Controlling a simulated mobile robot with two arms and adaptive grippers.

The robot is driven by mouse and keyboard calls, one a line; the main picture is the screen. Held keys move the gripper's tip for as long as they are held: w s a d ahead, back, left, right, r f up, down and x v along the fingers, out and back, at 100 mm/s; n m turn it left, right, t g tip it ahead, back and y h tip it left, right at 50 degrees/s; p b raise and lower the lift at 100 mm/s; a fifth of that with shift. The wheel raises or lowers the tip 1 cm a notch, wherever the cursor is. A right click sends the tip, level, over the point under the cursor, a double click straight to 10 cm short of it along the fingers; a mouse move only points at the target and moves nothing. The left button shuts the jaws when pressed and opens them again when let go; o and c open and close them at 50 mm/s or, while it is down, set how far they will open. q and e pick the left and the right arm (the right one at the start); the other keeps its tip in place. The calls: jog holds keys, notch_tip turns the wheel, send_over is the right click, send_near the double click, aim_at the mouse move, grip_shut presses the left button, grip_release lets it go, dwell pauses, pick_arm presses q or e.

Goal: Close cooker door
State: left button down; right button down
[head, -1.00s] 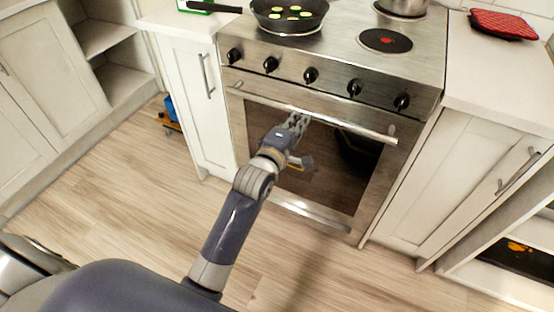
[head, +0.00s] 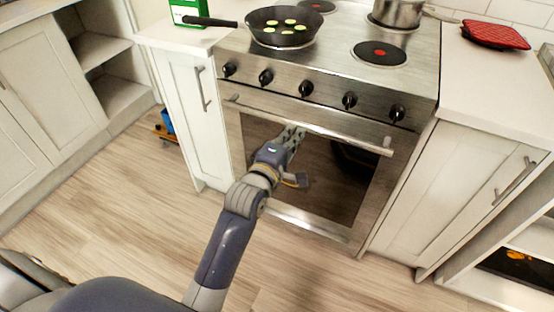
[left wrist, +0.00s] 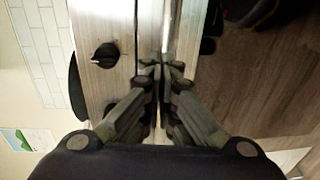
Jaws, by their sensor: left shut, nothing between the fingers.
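The cooker (head: 325,78) has a steel front with several black knobs. Its door (head: 350,190), with a dark window, stands upright and looks flush or nearly flush with the front; a small gap cannot be ruled out. The bar handle (head: 340,135) runs along the door's top. My left gripper (head: 292,132) is shut and empty at the door, by the middle of the handle. In the left wrist view its fingertips (left wrist: 161,66) meet close to the handle (left wrist: 172,30); whether they touch it is unclear. My right gripper is not in view.
A frying pan (head: 283,38) with green slices and a steel pot (head: 398,12) stand on the hob. A red mitt (head: 495,35) lies on the right counter. Cabinets flank the cooker. A blue object (head: 167,122) is on the floor at left; the floor in front is clear.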

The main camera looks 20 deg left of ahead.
pick_arm(q)
jog(key=s, duration=0.9)
jog(key=shift+s+a+r, duration=0.25)
jog(key=shift+a, duration=0.2)
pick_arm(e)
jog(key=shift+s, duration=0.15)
